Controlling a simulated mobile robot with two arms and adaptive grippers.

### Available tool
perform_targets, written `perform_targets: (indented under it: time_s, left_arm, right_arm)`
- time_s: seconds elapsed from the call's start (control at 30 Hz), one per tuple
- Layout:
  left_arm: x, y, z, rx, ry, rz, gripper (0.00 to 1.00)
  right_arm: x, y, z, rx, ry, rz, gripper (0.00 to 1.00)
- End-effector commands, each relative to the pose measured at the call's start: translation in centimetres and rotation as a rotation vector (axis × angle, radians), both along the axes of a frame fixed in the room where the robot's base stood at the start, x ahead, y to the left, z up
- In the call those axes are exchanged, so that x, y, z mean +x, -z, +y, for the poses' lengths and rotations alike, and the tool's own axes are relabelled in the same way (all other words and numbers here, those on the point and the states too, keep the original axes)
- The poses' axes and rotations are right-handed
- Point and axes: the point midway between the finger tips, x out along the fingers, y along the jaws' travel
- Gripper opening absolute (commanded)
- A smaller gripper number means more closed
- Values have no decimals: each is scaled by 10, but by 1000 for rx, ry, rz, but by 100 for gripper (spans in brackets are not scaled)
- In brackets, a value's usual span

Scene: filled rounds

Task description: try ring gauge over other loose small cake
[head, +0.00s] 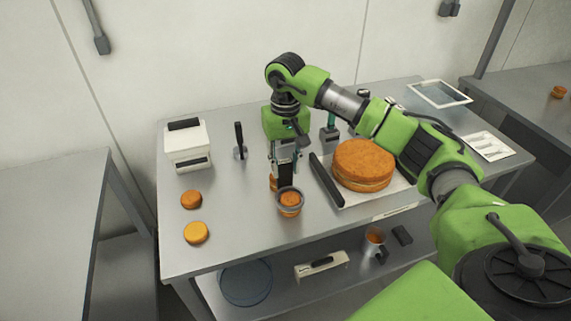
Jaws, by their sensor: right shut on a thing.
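My right gripper (284,180) points down over the table and is shut on the grey ring gauge (279,194). The ring lines up with a small orange cake (290,199), whose top shows through it and whose side shows below it. I cannot tell whether the ring is around this cake or just above it. Another small cake (273,183) is partly hidden behind the gripper and ring. Two more loose small cakes, a darker one (191,199) and a lighter one (196,233), lie at the left of the table. My left gripper is not in view.
A large round cake (363,164) sits on a pale board right of the gripper, with a dark bar (326,180) beside it. A white box (188,146) and an upright dark-handled tool (239,142) stand behind.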

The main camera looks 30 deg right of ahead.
Motion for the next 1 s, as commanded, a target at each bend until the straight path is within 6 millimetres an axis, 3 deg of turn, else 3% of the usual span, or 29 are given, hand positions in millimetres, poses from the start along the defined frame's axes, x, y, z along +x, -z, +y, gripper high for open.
perform_targets:
  time_s: [1.0]
  left_arm:
    - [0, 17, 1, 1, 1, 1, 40]
  right_arm:
    - [0, 21, 0, 0, 0, 0, 0]
